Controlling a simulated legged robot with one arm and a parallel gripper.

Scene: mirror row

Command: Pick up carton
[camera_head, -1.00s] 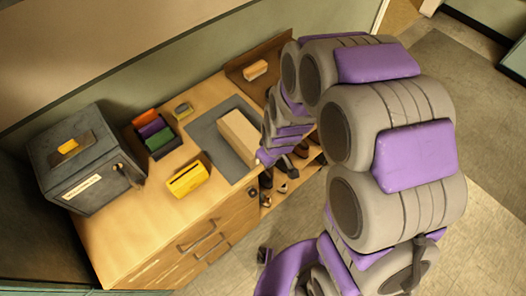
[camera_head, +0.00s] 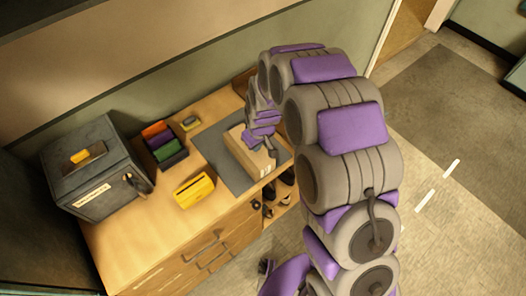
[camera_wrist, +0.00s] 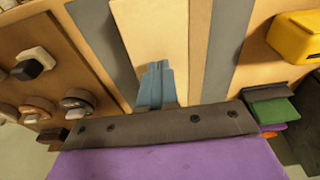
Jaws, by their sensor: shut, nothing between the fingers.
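The carton (camera_head: 241,155) is a long pale beige box lying on a grey mat (camera_head: 209,143) on the wooden cabinet top. In the wrist view the carton (camera_wrist: 150,35) runs away from me, with grey mat on both sides. My gripper (camera_head: 268,151) is at the carton's right side in the head view and covers part of it. In the wrist view my gripper (camera_wrist: 155,85) shows its blue-grey fingers together over the carton's near part, with nothing between them. I cannot tell whether they touch it.
A dark box with a door (camera_head: 95,170) stands at the left of the cabinet top (camera_head: 150,235). A holder with orange, purple and green items (camera_head: 164,148), a yellow object (camera_head: 194,190) and a small olive object (camera_head: 190,123) lie between. Dark items sit on open shelves below right.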

